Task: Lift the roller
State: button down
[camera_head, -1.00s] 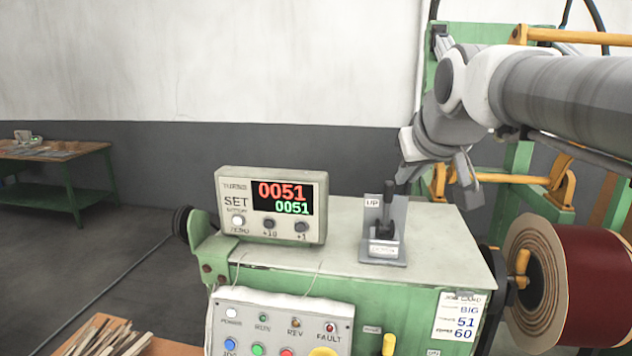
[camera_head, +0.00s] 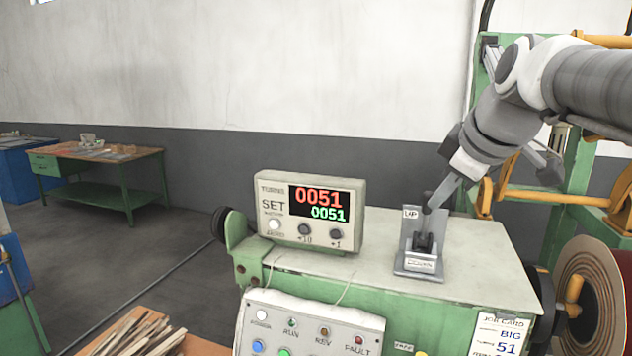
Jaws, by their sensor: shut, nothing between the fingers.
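A lever with a dark base (camera_head: 425,243) stands in a grey bracket (camera_head: 412,262) on the green machine's top. The bracket has a label reading UP at its upper back and another label at its front. My gripper (camera_head: 428,207) is shut and empty, its tips pointing down at the upper part of the bracket, at or very near the lever's top. The tips partly cover the lever, so I cannot tell its exact tilt or whether they touch. I cannot make out for certain which part is the roller.
A counter box (camera_head: 312,212) showing 0051 twice stands left of the lever. A button panel (camera_head: 310,325) is on the machine's front. A large reddish coil (camera_head: 592,295) is at the right. A workbench (camera_head: 95,160) stands at the back left, with open floor before it.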

aim_at(430, 193)
jog(key=w+d+f+p, duration=0.1)
jog(key=w+f, duration=0.3)
jog(key=w, duration=0.3)
jog(key=shift+w+d+f, duration=0.2)
jog(key=shift+d, duration=0.2)
jog(key=shift+p, duration=0.3)
jog(key=p, duration=0.2)
jog(key=w+r+g+p, duration=0.1)
jog(key=shift+w+d+r+p, duration=0.2)
jog(key=shift+d+p, duration=0.1)
jog(key=shift+p, duration=0.1)
jog(key=shift+w+d+f+g+y, duration=0.15)
jog(key=shift+w+d, duration=0.1)
jog(key=shift+w, duration=0.25)
jog(key=shift+w+d+g+y, duration=0.15)
jog(key=shift+w+d, duration=0.05)
jog(key=shift+w, duration=0.3)
jog(key=shift+w+d, duration=0.1)
jog(key=shift+w, duration=0.25)
jog(key=shift+r, duration=0.2)
